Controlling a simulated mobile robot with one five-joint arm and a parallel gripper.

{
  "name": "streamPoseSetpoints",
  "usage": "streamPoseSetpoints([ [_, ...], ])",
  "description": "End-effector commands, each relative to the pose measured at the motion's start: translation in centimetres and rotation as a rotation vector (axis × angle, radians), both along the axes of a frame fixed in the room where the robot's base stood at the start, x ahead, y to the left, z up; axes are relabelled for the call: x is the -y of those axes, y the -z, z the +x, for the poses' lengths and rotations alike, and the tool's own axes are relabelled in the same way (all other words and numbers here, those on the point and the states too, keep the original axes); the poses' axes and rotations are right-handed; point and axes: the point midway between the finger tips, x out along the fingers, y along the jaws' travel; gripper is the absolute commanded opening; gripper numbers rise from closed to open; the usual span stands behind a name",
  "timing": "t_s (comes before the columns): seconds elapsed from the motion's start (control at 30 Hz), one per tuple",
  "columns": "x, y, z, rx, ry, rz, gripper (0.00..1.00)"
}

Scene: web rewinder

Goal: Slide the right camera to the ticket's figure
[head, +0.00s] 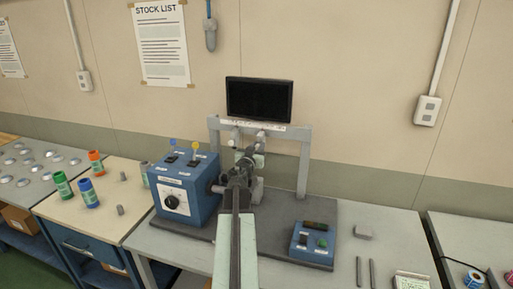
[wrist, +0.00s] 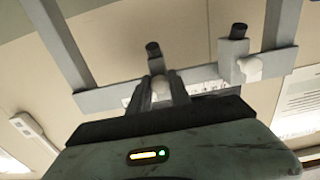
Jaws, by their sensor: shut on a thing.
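The right camera, a small unit with a dark round end (wrist: 153,49) and a pale knob (wrist: 161,88), hangs on the grey crossbar (head: 292,132). In the wrist view, which looks turned over, it is on the left. My gripper (wrist: 172,88) is shut on the pale knob. In the head view my gripper (head: 256,149) is just below the bar and partly hides the cameras. The left camera (wrist: 236,50) is apart from it on the same bar. A white scale strip (head: 258,126) runs along the bar; its marks are unreadable. A printed card (head: 411,282) lies front right, unreadable.
A dark screen (head: 259,99) stands above the bar. A blue control box (head: 184,193) with a dial is left of my arm. A smaller blue box (head: 312,244) is at right. Two grey rods (head: 372,273) and a grey block (head: 364,232) lie on the table.

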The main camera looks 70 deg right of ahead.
Motion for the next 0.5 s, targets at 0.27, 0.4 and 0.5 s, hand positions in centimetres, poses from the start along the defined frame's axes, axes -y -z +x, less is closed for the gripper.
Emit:
streamPoseSetpoints([
  [0.27,-0.02,0.03,0.04,0.0,0.0,0.0,0.42],
  [0.4,-0.01,0.02,0.05,0.0,0.0,0.0,0.42],
  [0.5,-0.04,0.01,0.05,0.0,0.0,0.0,0.42],
])
